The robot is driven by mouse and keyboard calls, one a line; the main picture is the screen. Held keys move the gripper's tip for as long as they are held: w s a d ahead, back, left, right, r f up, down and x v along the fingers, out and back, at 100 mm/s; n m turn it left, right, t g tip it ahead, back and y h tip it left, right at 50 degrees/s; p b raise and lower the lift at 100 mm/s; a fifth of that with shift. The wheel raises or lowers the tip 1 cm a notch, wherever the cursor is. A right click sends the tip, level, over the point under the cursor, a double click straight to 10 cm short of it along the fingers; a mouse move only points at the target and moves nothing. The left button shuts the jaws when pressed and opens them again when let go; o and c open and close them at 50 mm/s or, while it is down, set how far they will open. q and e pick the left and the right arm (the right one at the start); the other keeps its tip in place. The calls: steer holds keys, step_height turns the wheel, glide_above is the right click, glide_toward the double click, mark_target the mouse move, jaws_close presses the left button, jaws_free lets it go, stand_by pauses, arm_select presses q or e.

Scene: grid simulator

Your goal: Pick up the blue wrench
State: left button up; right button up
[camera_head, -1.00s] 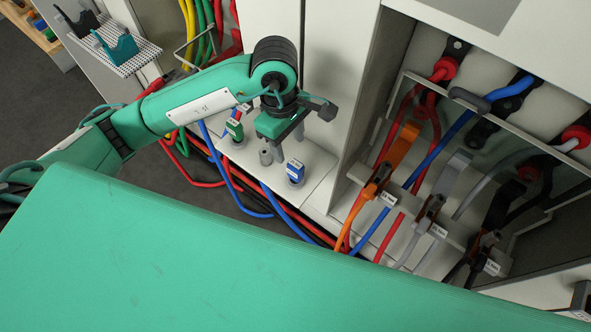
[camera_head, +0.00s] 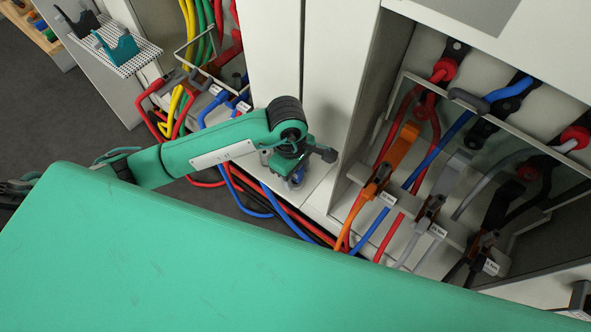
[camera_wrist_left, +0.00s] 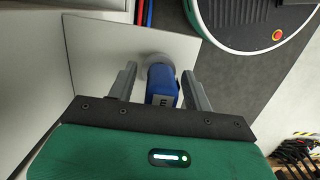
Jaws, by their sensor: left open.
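The blue wrench shows as a blue piece with a white label (camera_wrist_left: 162,84) in the wrist view, above a round grey part on a pale ledge. In the head view a bit of its blue (camera_head: 297,178) shows under my left gripper (camera_head: 285,172). My left gripper (camera_wrist_left: 160,72) is open, with one finger on each side of the blue piece. I cannot tell whether either finger touches it. Much of it is hidden by the gripper in the head view. My right gripper is not in view.
Red, blue and black cables (camera_head: 270,203) run along the ledge's front edge. An open cabinet with orange, blue and grey cable clamps (camera_head: 400,150) stands on the right. A white cabinet panel (camera_head: 330,80) rises behind the gripper. A perforated shelf (camera_head: 135,62) is at the upper left.

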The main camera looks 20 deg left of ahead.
arm_select(q)
jaws_close()
steer(key=shift+r, duration=0.15)
step_height(320, 180, up, 20)
stand_by(0.6)
